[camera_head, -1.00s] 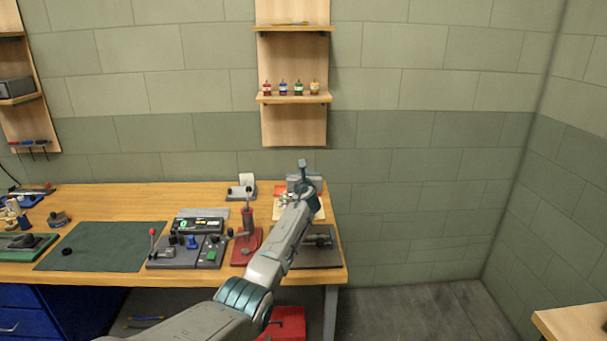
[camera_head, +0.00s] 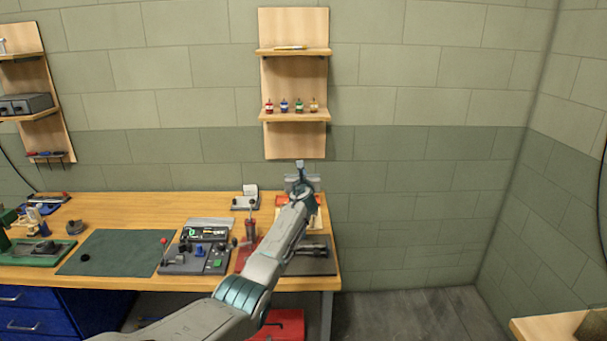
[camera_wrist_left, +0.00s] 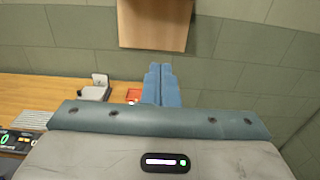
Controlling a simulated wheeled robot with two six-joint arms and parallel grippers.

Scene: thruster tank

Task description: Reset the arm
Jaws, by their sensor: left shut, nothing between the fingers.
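My left arm reaches up from the bottom of the head view over the right end of the workbench. Its gripper (camera_head: 300,172) points toward the wall, in front of the bench's back right corner. In the left wrist view the two blue fingers (camera_wrist_left: 161,86) are pressed together with nothing between them. The wall below the wooden shelf panel lies beyond the fingertips. My right gripper does not show in either view.
The wooden workbench (camera_head: 150,207) holds a green mat (camera_head: 112,252), a control panel (camera_head: 197,252) and a red-based press (camera_head: 248,245). A wall shelf (camera_head: 295,115) carries several small bottles. A red box (camera_head: 284,325) is beneath the bench. Another wooden surface (camera_head: 550,328) is at lower right.

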